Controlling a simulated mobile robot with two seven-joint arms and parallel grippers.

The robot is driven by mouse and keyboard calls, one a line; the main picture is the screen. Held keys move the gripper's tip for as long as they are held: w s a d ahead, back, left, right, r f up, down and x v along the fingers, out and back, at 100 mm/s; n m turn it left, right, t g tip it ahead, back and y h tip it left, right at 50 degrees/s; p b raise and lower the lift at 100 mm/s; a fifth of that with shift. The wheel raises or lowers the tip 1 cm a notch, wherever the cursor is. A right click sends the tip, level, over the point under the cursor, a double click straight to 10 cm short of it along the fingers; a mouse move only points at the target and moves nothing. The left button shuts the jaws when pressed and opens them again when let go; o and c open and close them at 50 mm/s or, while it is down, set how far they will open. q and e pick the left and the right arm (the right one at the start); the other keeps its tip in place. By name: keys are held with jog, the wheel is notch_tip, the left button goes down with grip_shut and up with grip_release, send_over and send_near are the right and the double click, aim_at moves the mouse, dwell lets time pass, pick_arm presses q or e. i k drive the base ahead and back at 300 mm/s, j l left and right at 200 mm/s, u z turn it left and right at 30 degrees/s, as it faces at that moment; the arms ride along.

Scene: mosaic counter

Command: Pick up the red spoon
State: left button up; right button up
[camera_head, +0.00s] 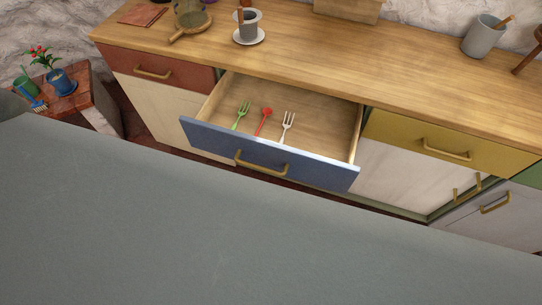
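The red spoon (264,117) lies in the open blue-fronted drawer (314,166), between a green fork (242,115) on its left and a white fork (287,126) on its right. Its head points to the back of the drawer and its handle runs toward the drawer front. The lower end of the handle is close to the front panel and may be partly hidden by it. Neither of my grippers shows in the head view.
The wooden counter (315,57) runs above the drawer, with a cup on a saucer (248,37), a strainer (189,22) and a grey utensil pot (484,36) on it. A red side table (88,95) with plants stands at left. A large grey surface (200,230) fills the foreground.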

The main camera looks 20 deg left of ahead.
aim_at(266, 111)
jog(key=i+j+z, duration=0.1)
jog(key=j+z, duration=0.15)
jog(key=j, duration=0.3)
jog(key=i+j+z, duration=0.1)
jog(key=j+z, duration=0.2)
jog(key=j, duration=0.25)
jog(key=k+j+u, duration=0.2)
jog(key=i+l+z, duration=0.1)
jog(key=z, duration=0.15)
jog(key=i+j, duration=0.05)
jog(key=i, duration=0.05)
